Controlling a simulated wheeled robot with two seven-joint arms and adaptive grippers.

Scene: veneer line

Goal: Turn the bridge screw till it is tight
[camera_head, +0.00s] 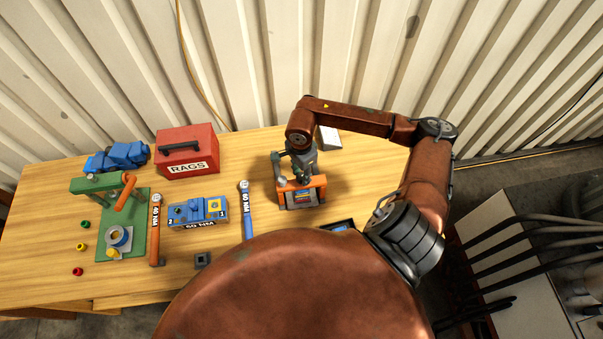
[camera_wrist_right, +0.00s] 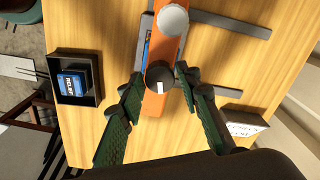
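The orange bridge (camera_head: 316,183) stands over a blue-labelled block on the right part of the table. In the right wrist view the bridge (camera_wrist_right: 154,103) carries a dark round screw head (camera_wrist_right: 160,77) with a white mark, and a pale grey knob (camera_wrist_right: 173,20) farther along. My right gripper (camera_head: 301,177) reaches down over the bridge. In the right wrist view its green fingers (camera_wrist_right: 162,78) are spread, one on each side of the dark head, with gaps visible. I cannot tell how far above the head the fingertips are. My left gripper is not in view.
Left of the bridge are a blue-handled torque wrench (camera_head: 246,208), a blue block (camera_head: 186,213), an orange-handled wrench (camera_head: 154,230) and a green press (camera_head: 136,238). A red rags box (camera_head: 187,152) stands behind. A black tray (camera_wrist_right: 88,92) and a white card (camera_wrist_right: 240,125) flank the bridge.

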